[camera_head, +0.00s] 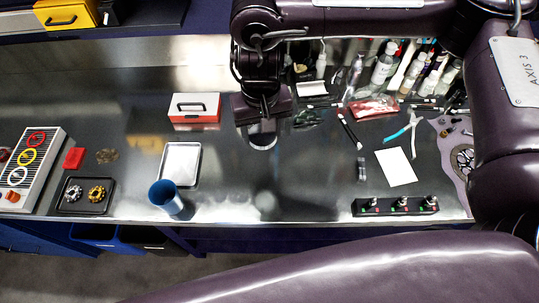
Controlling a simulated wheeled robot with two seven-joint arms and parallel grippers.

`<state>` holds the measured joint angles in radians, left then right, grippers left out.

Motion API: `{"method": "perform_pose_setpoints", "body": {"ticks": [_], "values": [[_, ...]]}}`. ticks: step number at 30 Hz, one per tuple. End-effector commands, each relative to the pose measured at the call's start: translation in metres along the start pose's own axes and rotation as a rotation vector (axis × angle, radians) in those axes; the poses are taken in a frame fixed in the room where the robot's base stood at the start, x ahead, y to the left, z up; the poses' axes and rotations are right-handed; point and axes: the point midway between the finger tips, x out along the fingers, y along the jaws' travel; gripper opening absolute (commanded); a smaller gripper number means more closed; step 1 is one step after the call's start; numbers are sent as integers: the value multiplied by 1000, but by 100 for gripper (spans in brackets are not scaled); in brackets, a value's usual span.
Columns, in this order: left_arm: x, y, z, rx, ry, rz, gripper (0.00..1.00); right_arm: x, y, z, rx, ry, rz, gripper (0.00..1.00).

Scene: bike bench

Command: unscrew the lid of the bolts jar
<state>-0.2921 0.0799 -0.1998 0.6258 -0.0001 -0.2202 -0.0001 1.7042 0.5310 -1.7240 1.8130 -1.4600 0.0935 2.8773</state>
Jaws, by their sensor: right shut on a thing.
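My right gripper (262,119) comes down from the arm across the top of the view and points at the metal bench. It is shut on a small round thing with a dark face and a pale lower rim, which looks like the bolts jar (262,142) or its lid. The gripper hides most of it from above. I cannot make out any bolts, or whether the lid and jar are joined. My left gripper is not in view.
A red and white box (194,121), a white tray (181,164) and a blue cup (166,197) stand left of the gripper. Pliers (401,131), white paper (396,167) and a black knob strip (395,206) lie right. Bottles (384,65) crowd the back. The front middle is clear.

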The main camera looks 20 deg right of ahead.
Motion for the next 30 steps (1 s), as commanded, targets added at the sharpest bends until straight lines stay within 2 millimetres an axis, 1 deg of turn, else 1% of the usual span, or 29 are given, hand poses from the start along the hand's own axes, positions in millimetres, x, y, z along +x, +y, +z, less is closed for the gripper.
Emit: {"method": "perform_pose_setpoints", "body": {"ticks": [1, 6, 8, 12, 15, 18, 21, 23, 30], "values": [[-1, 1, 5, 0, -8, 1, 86, 13, 0, 2, 2, -10, 1, 30], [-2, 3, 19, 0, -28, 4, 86, 55, 0, 2, 5, -11, -1, 30], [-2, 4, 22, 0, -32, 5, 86, 71, 0, 2, 4, -10, 0, 30], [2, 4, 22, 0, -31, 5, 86, 107, 1, 3, 4, -10, 1, 30], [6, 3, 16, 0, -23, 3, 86, 128, 0, 2, 4, -7, 0, 30], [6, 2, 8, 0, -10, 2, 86, 141, 1, 1, 3, -4, 1, 30], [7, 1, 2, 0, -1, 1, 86, 147, 1, 0, 1, -1, 1, 30], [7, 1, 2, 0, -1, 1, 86, 153, 1, 0, 1, -2, 1, 30], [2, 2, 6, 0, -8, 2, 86, 182, 1, 0, 1, -2, 2, 30]]}}
